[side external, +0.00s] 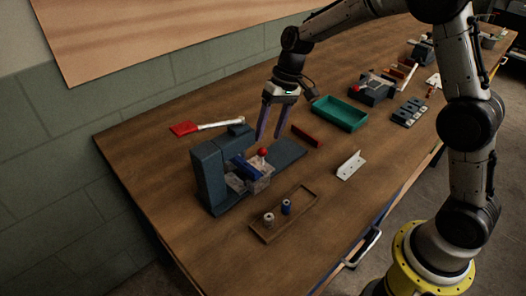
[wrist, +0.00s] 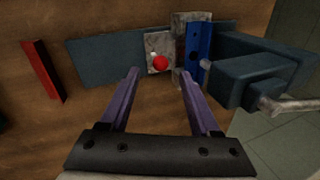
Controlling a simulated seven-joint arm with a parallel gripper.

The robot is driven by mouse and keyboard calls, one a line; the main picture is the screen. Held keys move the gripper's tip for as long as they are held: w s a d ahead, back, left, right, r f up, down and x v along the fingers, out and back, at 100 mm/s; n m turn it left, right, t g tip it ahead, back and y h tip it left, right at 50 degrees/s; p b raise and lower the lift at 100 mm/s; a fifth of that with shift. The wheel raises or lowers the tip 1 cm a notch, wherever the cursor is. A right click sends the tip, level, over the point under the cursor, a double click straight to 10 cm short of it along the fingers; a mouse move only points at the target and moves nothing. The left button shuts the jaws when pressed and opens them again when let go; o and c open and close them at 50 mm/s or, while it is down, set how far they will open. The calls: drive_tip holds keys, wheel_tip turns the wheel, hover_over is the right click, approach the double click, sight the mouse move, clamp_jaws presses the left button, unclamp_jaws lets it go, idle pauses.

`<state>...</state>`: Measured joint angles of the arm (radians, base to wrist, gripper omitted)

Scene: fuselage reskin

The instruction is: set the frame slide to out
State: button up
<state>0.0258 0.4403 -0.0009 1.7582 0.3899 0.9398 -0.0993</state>
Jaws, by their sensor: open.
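The dark blue-grey fixture (side external: 209,178) stands at the left part of the bench. Its flat base plate (side external: 287,153) reaches to the right. A frame slide with a red knob (side external: 263,151) and a pale metal block sits on the base beside a blue part (side external: 243,166). In the wrist view the red knob (wrist: 160,63) lies on a grey plate, with the blue part (wrist: 199,50) to its right. My gripper (side external: 269,136) is open and empty, with its purple fingers pointing down above the base, near the knob. In the wrist view my gripper (wrist: 160,80) has its fingertips on either side of the knob.
A red-handled tool (side external: 205,126) lies behind the fixture. A wooden tray (side external: 285,210) with two small spools is in front. A red bar (side external: 307,136), a white bracket (side external: 351,165) and a green tray (side external: 340,113) lie to the right. Bare bench lies between them.

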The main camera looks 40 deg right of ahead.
sight(263, 154)
drive_tip(key=x, duration=0.6)
drive_tip(key=shift+a+f, duration=0.1)
drive_tip(key=shift+f, duration=0.3)
clamp_jaws()
idle(1.0)
